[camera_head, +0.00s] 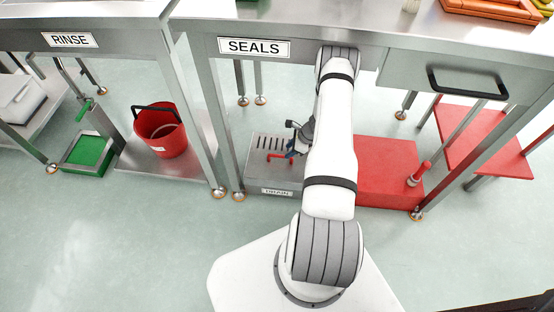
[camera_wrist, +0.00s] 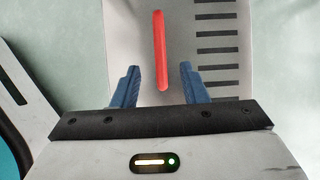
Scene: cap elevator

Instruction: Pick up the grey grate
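The grey grate (camera_head: 264,143) with dark slots lies on top of the grey box labelled DRAIN (camera_head: 277,191), under the SEALS table. A red handle bar (camera_head: 277,155) stands out on it. In the wrist view the bar (camera_wrist: 160,45) runs upright in the picture, and the slotted grate surface (camera_wrist: 217,60) shows to its right. My gripper (camera_wrist: 160,67) is open, with one blue finger on each side of the bar's near end and a gap on both sides. I cannot tell the height between fingertips and bar. In the head view my arm partly hides the gripper.
A red bucket (camera_head: 160,130) and a green tray (camera_head: 88,154) are at the left. The SEALS table edge (camera_head: 215,47) and its legs are close around my arm.

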